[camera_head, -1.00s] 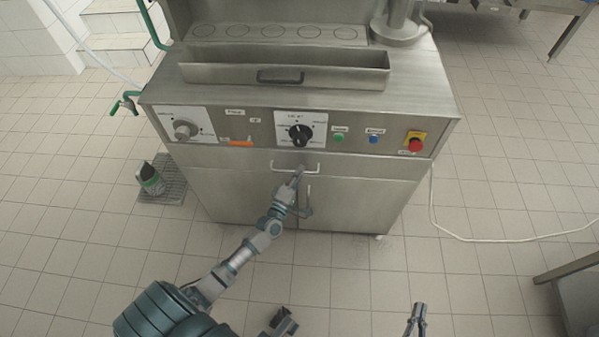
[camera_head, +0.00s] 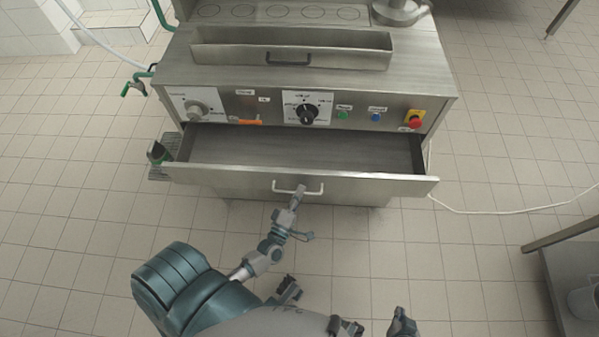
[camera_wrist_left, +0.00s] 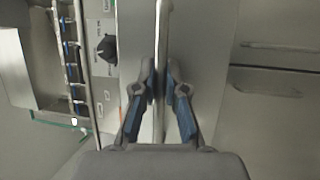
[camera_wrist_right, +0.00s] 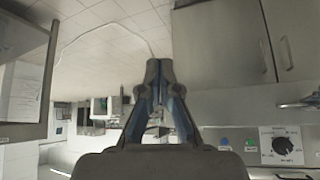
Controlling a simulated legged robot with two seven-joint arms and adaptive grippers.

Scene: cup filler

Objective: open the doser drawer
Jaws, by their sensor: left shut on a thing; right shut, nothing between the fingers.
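The doser drawer (camera_head: 300,183) is a wide steel drawer under the control panel. In the head view it stands pulled out, its empty inside showing. Its front carries a bar handle (camera_head: 313,190). My left gripper (camera_head: 299,191) is at this handle; in the left wrist view its fingers (camera_wrist_left: 161,85) are shut on the handle bar (camera_wrist_left: 161,50), which runs between the pads. My right gripper (camera_wrist_right: 160,80) is shut and empty. In the head view, parts of my right arm (camera_head: 402,325) show at the bottom edge, away from the drawer.
The panel has knobs, a green button, a blue button and a red emergency button (camera_head: 416,118). A steel tray (camera_head: 290,57) with its own handle sits on top. A steel table (camera_head: 570,270) stands at right.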

